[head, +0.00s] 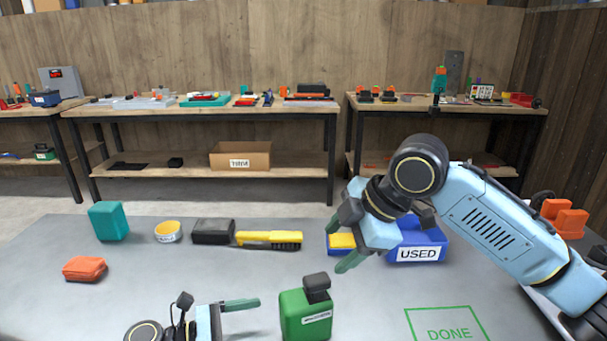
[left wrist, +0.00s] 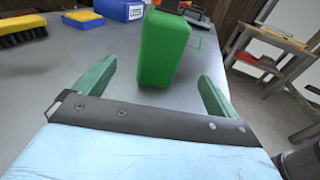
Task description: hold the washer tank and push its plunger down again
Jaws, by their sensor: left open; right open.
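The washer tank (head: 305,318) is a green block-shaped container with a white label and a dark plunger (head: 317,287) on top. It stands upright on the grey table. My left gripper (head: 245,318) is open to the left of the tank and partly cut off by the lower edge. In the left wrist view the tank (left wrist: 168,50) stands ahead, between the lines of the two green fingers (left wrist: 157,72), and neither finger visibly touches it. My right gripper (head: 338,246) is open and empty, above and slightly right of the plunger in the head view.
A blue bin marked USED (head: 418,246), a yellow brush (head: 268,239), a black box (head: 212,232), a yellow tub (head: 168,231), a teal container (head: 108,221) and an orange case (head: 84,269) lie around. A green DONE square (head: 447,335) marks clear table to the right.

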